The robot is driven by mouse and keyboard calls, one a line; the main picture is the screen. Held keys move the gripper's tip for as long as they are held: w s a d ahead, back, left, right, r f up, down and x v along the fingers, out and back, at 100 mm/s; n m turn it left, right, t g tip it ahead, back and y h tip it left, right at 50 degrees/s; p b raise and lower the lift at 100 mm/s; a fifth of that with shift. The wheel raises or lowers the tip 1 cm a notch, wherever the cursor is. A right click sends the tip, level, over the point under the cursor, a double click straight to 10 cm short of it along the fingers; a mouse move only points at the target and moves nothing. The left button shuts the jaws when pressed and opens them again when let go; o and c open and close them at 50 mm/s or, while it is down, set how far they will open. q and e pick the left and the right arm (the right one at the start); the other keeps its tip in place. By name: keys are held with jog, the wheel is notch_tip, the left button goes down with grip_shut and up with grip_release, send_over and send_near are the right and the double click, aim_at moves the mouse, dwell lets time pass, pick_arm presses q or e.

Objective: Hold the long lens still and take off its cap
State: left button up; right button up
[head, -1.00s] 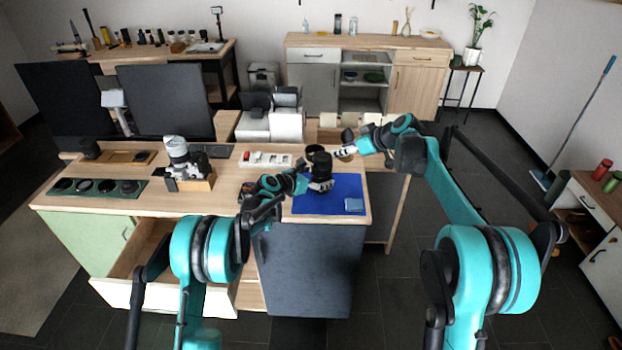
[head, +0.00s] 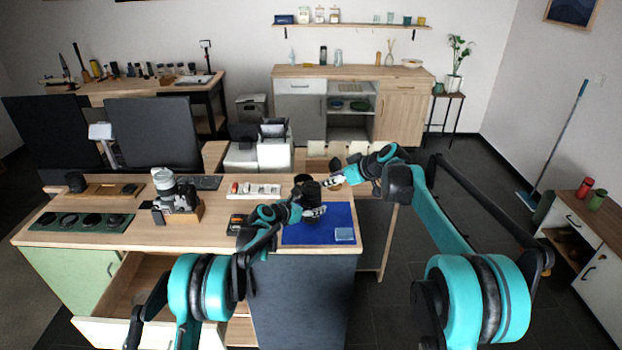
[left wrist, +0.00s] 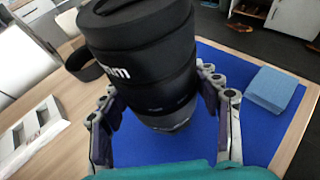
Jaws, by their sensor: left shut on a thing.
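The long lens (head: 311,191) is black and stands upright over the blue mat (head: 291,237). In the left wrist view the lens (left wrist: 145,60) fills the upper middle, with a wide dark top section bearing white lettering. I cannot make out the cap's edge there. My left gripper (head: 309,213) is shut on the lens low on its body; its fingers (left wrist: 165,105) press from both sides. My right gripper (head: 335,181) is just right of the lens's top in the head view. Its finger opening is too small to tell, and so is whether it touches the lens.
A light blue folded cloth (head: 344,234) lies at the mat's front right. A camera with a pale lens (head: 175,195) stands on the desk to the left. A dark round thing (head: 302,178) is behind the lens. A white tray (head: 255,190) lies behind and left. A drawer (head: 140,285) is open below.

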pick_arm(q)
jog(key=o, duration=1.8)
